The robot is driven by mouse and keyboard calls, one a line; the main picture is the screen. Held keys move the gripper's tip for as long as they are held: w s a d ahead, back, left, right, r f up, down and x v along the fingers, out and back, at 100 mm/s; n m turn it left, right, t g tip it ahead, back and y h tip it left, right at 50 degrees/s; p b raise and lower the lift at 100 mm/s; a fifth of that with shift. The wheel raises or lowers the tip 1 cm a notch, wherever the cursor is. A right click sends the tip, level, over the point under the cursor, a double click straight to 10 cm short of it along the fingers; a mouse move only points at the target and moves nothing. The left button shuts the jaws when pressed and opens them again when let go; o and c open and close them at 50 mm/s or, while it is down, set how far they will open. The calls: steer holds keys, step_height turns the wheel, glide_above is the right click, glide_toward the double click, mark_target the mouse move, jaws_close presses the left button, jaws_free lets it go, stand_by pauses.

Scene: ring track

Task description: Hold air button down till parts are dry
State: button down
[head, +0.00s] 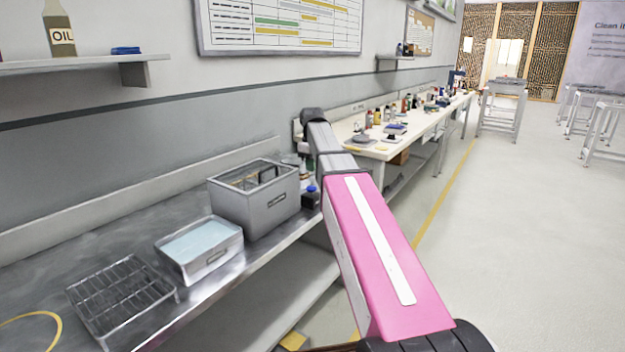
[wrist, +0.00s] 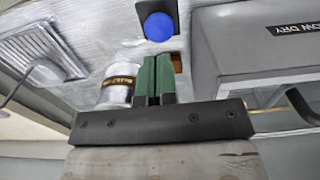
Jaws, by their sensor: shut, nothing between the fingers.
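The blue air button (wrist: 158,27) sits on a dark mount and shows just beyond my fingertips in the wrist view. In the head view the blue button (head: 311,189) stands beside the right end of a grey box (head: 268,212). My gripper (wrist: 155,58) has its two green fingers together and empty, with a small gap in the picture between their tips and the button. I cannot tell whether they touch it. The grey box (wrist: 255,42) carries a label of which "OW DRY" can be read. Its contents are not clear, and I cannot make out the parts.
A labelled jar (wrist: 118,88) stands close left of my fingers. A slotted grate (wrist: 38,52) lies further left. On the steel bench are a tray of bluish liquid (head: 184,265) and a wire rack (head: 115,300). A cluttered white bench (head: 400,150) runs on behind my arm.

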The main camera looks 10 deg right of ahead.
step_height(320, 180, up, 6)
steer(key=shift+f, duration=0.1)
steer(key=shift+s, duration=0.1)
stand_by(0.4)
